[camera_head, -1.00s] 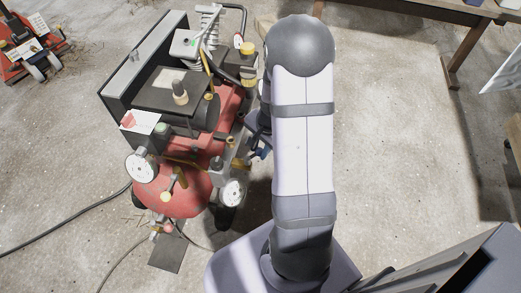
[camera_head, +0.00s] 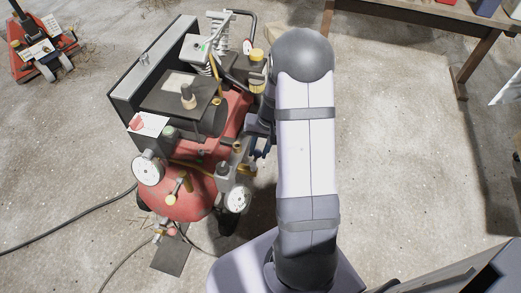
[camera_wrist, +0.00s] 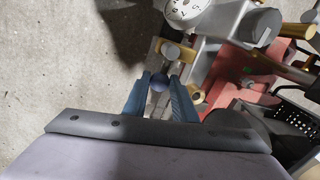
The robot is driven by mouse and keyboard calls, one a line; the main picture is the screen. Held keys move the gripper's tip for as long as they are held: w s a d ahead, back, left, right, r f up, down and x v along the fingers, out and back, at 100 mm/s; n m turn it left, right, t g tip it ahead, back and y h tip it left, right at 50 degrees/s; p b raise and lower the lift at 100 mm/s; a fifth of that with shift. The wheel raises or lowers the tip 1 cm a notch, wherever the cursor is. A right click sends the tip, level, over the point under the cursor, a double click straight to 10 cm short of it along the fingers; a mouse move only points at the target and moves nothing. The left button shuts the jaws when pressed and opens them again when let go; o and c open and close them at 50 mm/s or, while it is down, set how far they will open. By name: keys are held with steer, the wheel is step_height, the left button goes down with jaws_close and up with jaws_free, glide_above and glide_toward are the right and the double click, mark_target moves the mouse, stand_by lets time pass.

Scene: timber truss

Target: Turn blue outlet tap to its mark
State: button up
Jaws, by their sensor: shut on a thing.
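The blue outlet tap (camera_wrist: 159,83) shows in the wrist view as a small dark-blue rounded knob below a brass and grey fitting (camera_wrist: 170,52). My gripper (camera_wrist: 160,90) has its two blue fingers on either side of the tap and is shut on it. In the head view my gripper (camera_head: 261,148) is mostly hidden by my arm, at the right side of the red compressor (camera_head: 183,203). The tap cannot be told apart from the fingers there. Its mark cannot be made out in either view.
A white dial gauge (camera_head: 238,199) sits close to my gripper; it also shows in the wrist view (camera_wrist: 186,10). A second gauge (camera_head: 148,170) is further left. Hoses run over the floor at left. A wooden table (camera_head: 440,14) stands at back right. The floor right of my arm is clear.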

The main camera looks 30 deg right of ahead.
stand_by(0.5)
steer(key=o, duration=1)
steer(key=shift+a, duration=0.1)
steer(key=shift+o, duration=0.2)
step_height(320, 180, up, 7)
steer(key=d+p, duration=0.1)
steer(key=p, duration=0.1)
steer(key=shift+s+d+r, duration=0.15)
steer(key=shift+s, duration=0.2)
